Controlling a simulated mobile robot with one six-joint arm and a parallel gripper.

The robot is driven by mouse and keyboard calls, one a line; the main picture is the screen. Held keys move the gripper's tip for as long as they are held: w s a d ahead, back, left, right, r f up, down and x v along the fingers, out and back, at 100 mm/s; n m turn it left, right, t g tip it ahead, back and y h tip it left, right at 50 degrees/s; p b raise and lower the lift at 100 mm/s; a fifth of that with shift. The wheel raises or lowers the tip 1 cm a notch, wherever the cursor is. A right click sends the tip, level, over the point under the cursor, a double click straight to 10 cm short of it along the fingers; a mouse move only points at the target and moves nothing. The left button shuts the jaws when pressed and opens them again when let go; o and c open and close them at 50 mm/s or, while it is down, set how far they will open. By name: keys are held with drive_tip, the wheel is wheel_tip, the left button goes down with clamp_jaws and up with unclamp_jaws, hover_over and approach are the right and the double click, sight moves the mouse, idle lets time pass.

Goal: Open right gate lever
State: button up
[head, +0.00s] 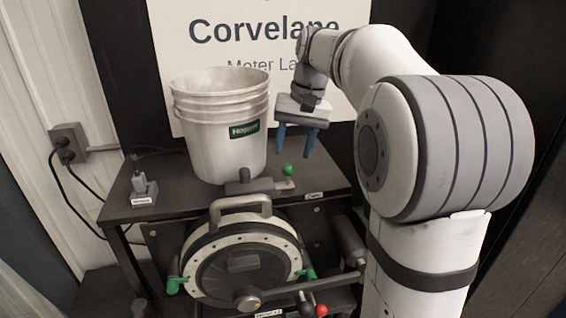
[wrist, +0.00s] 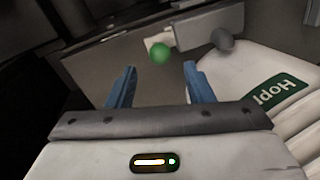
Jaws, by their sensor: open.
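A small lever with a green ball knob (head: 287,169) sits on the table top at the right of the white bucket. In the wrist view the green knob (wrist: 160,54) shows beyond the fingertips, roughly between them, with a pale plate behind it. My gripper (head: 296,153) is open and empty, with blue fingers pointing down close above and behind the knob. In the wrist view my gripper (wrist: 158,72) has its two blue fingers apart with nothing between them. Other levers with green handles (head: 175,285) and (head: 307,274) sit at the sides of the round meter housing.
The white bucket (head: 222,140) stands close left of my gripper and fills the right of the wrist view. Below the table is the round meter housing (head: 242,262) with a crank arm and a red knob (head: 321,310). A small switch (head: 143,188) stands at the table's left.

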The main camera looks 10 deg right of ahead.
sight(288, 170)
drive_tip(key=f, duration=0.3)
drive_tip(key=a+f, duration=0.1)
drive_tip(key=f, duration=0.2)
drive_tip(key=shift+w+a+f, duration=0.1)
drive_tip(key=shift+a+f, duration=0.05)
drive_tip(key=shift+f, duration=0.2)
drive_tip(key=shift+c, duration=0.6)
clamp_jaws()
